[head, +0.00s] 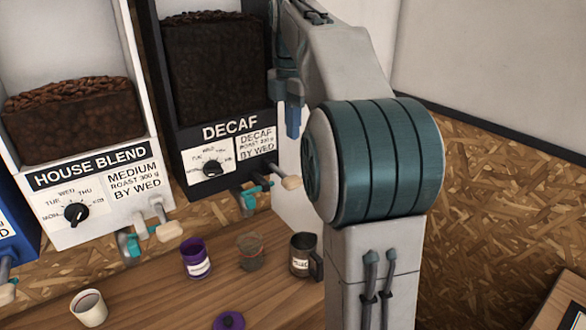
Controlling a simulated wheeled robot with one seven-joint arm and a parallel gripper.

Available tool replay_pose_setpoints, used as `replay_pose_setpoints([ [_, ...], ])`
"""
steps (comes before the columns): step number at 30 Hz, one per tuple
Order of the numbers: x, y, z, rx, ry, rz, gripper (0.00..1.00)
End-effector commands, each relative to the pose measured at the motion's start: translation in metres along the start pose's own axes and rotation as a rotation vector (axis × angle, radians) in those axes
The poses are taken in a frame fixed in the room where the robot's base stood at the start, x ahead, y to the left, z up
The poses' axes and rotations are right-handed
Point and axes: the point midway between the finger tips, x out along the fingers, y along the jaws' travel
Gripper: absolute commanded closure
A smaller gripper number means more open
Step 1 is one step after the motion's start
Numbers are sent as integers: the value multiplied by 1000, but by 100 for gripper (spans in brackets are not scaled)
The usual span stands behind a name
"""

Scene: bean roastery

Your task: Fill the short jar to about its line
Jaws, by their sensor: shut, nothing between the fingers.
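A small see-through jar (250,252) with a reddish band near its top stands on the wooden counter, below and just right of the decaf spout (248,200). It looks like the short jar; its contents are too small to tell. The black DECAF dispenser (190,150) holds dark beans, and its pale-ended lever (291,183) sticks out to the right. The white HOUSE BLEND dispenser (85,185) holds browner beans, with a spout (130,246) below. My gripper (293,122) is shut and empty, pointing down beside the decaf dispenser's right side, above the lever and apart from the jar.
A purple labelled container (196,258) stands left of the jar, a dark metal mug (304,256) right of it. A pale cup (88,308) and a purple lid (229,321) are nearer. A blue dispenser (14,225) is at far left. My arm hides the counter's right part.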

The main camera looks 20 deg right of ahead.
Motion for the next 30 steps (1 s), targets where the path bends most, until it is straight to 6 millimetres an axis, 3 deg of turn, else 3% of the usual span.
replay_pose_setpoints([
  [9, 59, -1, 0, 1, 1, -3, 100],
  [15, 85, -1, 0, 1, 1, -1, 100],
  [21, 97, 0, 0, 1, 0, 0, 100],
  [30, 98, 0, 0, 1, -1, 1, 100],
])
